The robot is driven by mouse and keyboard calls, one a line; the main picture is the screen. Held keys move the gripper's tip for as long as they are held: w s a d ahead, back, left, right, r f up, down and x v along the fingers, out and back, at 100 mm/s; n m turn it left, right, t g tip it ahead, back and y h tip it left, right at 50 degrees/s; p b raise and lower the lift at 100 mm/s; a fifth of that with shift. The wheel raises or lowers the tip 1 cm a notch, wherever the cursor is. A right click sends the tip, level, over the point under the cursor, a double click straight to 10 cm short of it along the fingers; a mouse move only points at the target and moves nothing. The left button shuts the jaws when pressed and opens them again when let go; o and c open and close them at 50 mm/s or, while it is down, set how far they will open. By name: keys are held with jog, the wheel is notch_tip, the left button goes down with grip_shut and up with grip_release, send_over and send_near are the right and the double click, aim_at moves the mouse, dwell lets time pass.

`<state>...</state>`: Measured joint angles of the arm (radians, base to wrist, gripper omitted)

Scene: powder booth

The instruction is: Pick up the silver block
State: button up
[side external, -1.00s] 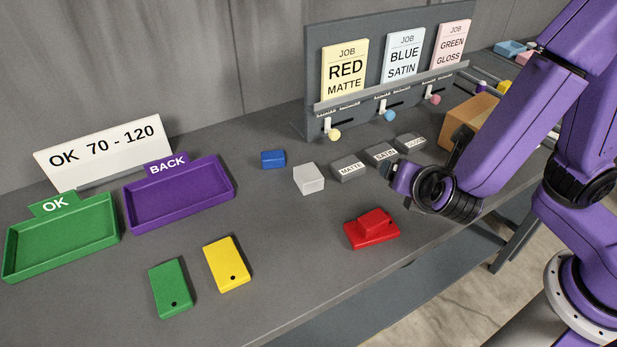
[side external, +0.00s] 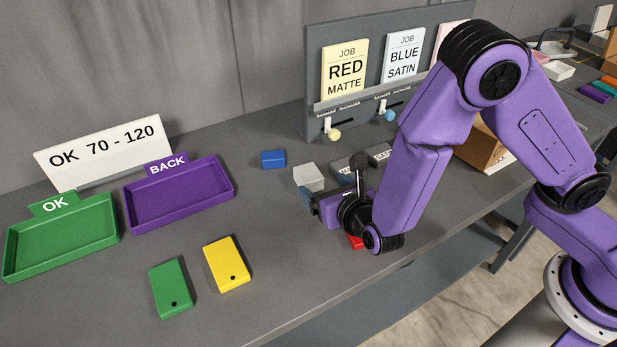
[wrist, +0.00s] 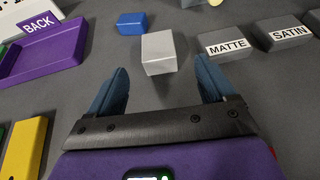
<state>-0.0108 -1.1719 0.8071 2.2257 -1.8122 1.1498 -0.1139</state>
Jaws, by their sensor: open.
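The silver block (side external: 309,177) is a light grey block standing on the dark table. In the wrist view the silver block (wrist: 158,53) lies just beyond my fingertips, centred between them and apart from them. My gripper (side external: 308,200) is low over the table, on the near side of the block. In the wrist view my gripper (wrist: 162,84) shows two blue fingers spread wide with nothing between them. In the side view the wrist hides part of the gripper.
A blue block (side external: 273,159) sits behind and left of the silver block. Grey blocks labelled MATTE (wrist: 228,43) and SATIN (wrist: 290,32) lie to the right. A red piece (side external: 355,242) is mostly hidden by my wrist. The purple BACK tray (side external: 181,219) is at left.

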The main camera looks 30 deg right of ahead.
aim_at(311, 177)
jog(key=shift+x, duration=4.1)
jog(key=shift+a, duration=0.1)
jog(key=shift+r, duration=0.1)
jog(key=c, duration=1.3)
